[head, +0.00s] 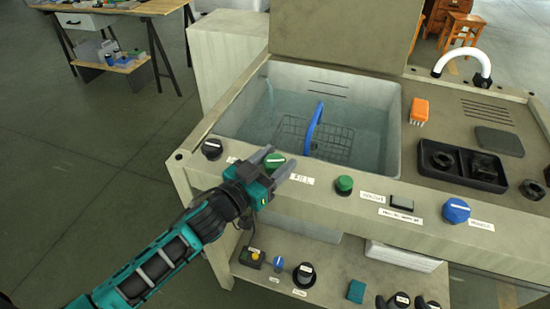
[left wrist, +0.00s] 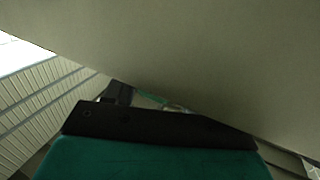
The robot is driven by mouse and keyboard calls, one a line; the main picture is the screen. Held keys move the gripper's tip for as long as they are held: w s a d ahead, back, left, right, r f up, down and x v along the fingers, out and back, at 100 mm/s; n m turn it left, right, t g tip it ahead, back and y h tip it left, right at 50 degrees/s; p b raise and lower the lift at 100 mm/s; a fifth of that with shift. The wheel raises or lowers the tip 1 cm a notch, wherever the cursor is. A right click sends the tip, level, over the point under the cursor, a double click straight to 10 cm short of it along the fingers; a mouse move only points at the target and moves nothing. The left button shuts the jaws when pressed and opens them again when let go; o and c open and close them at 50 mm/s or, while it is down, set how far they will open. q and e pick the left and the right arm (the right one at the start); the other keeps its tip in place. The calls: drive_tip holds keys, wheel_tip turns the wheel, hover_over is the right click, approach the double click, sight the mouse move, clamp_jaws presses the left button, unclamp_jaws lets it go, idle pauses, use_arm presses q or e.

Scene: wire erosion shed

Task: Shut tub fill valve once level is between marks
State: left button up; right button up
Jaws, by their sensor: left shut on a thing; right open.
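My left gripper (head: 278,168) is at the front rim of the tub, shut on a green knob (head: 274,160) beside a label reading FILL (head: 301,179). The fingers partly hide the knob. The tub (head: 394,115) holds bluish water (head: 262,128), and a thin pale stream (head: 270,92) falls at its left back. Two dark lines (head: 328,84) show on the back wall, above the visible water surface. The left wrist view is mostly filled by a close grey-beige surface and my own gripper body; the knob cannot be made out there. My right gripper is not in view.
A wire basket (head: 340,142) with a blue handle (head: 314,127) stands in the tub. Another green knob (head: 344,184), a blue knob (head: 455,210) and a black knob (head: 212,149) sit along the front. A lower shelf (head: 335,270) carries more controls.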

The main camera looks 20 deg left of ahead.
use_arm(q)
drive_tip(key=shift+n+t+y, duration=0.3)
drive_tip(key=shift+n+y, duration=0.3)
drive_tip(key=shift+y, duration=0.3)
drive_tip(key=o, duration=0.9)
drive_tip(key=v, duration=1.3)
drive_tip(key=shift+b, duration=0.35)
drive_tip(key=s+f+g+y, duration=0.1)
drive_tip(key=f+g, duration=0.1)
drive_tip(key=f, duration=0.3)
drive_tip(key=s+f+g+y, duration=0.1)
drive_tip(key=s+f+g, duration=0.1)
drive_tip(key=f, duration=0.3)
drive_tip(key=s+f+g+y, duration=0.1)
drive_tip(key=f+g, duration=0.1)
drive_tip(key=f, duration=0.3)
drive_tip(key=shift+s+f+n, duration=0.3)
drive_tip(key=shift+s+n, duration=0.1)
